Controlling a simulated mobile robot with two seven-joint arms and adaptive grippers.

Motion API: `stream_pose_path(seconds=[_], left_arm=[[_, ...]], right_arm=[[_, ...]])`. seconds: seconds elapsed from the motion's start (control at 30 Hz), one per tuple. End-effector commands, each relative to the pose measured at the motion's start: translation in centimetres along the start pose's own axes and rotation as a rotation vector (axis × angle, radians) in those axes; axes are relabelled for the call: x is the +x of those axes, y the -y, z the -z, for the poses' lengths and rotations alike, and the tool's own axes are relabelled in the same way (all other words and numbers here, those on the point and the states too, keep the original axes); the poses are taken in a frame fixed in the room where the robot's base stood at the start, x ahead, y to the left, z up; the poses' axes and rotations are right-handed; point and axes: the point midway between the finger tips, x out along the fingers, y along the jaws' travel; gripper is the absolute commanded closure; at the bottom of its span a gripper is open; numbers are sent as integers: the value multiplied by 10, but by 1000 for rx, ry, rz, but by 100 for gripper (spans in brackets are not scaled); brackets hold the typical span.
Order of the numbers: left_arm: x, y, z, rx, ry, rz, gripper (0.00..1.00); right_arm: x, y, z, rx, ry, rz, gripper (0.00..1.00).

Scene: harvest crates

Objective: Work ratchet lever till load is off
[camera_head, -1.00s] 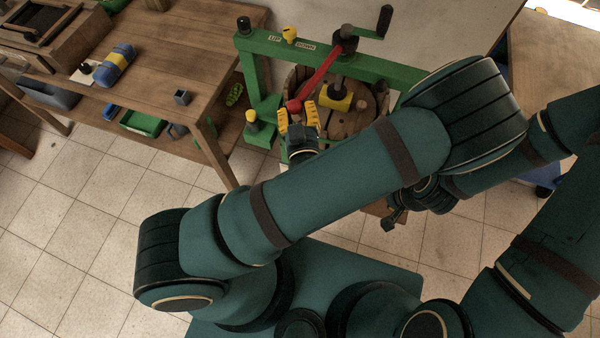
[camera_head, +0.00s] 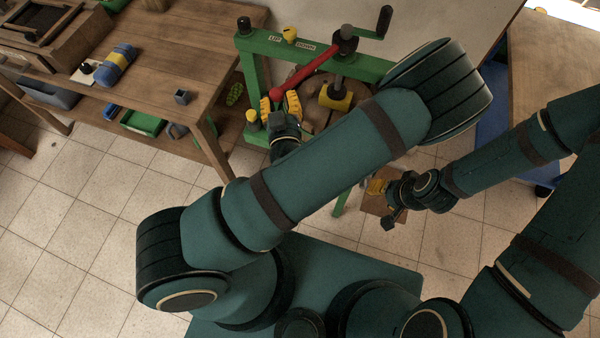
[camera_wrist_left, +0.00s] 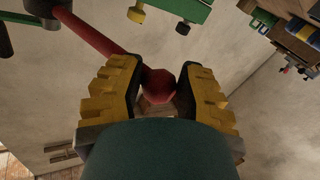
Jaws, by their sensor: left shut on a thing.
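A green press frame (camera_head: 375,66) stands over a round wooden tub (camera_head: 312,84) at the top middle of the head view. A red ratchet lever (camera_head: 312,71) slants down-left from the dark ratchet head (camera_head: 344,42) on the screw. A yellow block (camera_head: 336,98) sits below the screw. My left gripper (camera_head: 280,104) is shut on the lever's red end knob, which shows between the yellow-padded fingers in the left wrist view (camera_wrist_left: 158,86). My right gripper (camera_head: 383,200) hangs in front of the press, partly hidden by its own wrist; its opening is unclear.
UP (camera_head: 274,38) and DOWN (camera_head: 305,45) labels and a yellow knob (camera_head: 289,33) are on the beam. A crank handle (camera_head: 384,20) rises behind. A wooden table (camera_head: 170,60) stands close left. Tiled floor (camera_head: 90,200) is open at the lower left.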

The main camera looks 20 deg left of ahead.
Motion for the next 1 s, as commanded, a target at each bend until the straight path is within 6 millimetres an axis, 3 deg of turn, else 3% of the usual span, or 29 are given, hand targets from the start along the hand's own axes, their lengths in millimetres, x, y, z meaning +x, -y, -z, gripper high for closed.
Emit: stream_pose_path(seconds=[0.6, 1.0], left_arm=[[-47, -57, -13, -9, -6, -14, 100], [-50, -62, -13, -7, -8, -12, 100]], right_arm=[[9, -4, -1, 0, 0, 0, 53], [9, -4, -1, 0, 0, 0, 53]])
